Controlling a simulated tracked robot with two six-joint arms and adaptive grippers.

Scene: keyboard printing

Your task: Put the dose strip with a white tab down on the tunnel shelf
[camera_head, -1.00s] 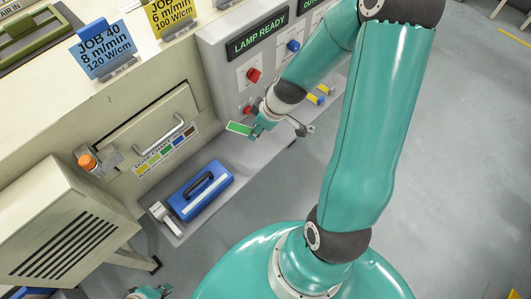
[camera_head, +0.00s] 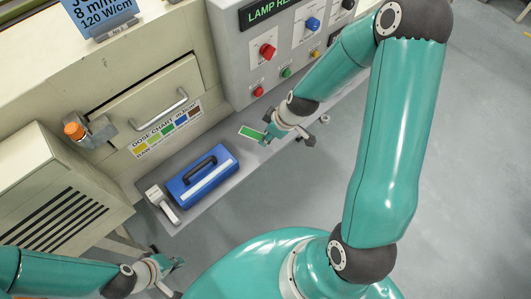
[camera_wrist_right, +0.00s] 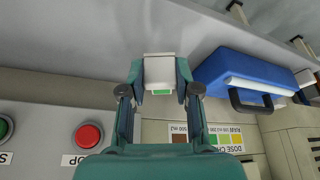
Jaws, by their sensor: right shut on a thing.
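The dose strip (camera_head: 250,132) shows in the head view as a small green piece with a pale edge. It sticks out to the left from my right gripper (camera_head: 265,139). In the right wrist view the gripper (camera_wrist_right: 160,82) is shut on the strip's white tab (camera_wrist_right: 160,67), with a little green visible below it. The tunnel shelf (camera_head: 240,162) is the grey ledge below the control panel. The strip is over or near the shelf; I cannot tell its height. My left gripper (camera_head: 177,263) is at the lower left, away from the shelf; its fingers are too small to judge.
A blue case (camera_head: 198,180) with a black handle and a white-grey device (camera_head: 162,204) occupy the shelf's left part. The control panel (camera_head: 235,55) with coloured knobs stands behind. A drawer front (camera_head: 155,105) bears a dose chart (camera_head: 168,127). The shelf right of the case looks clear.

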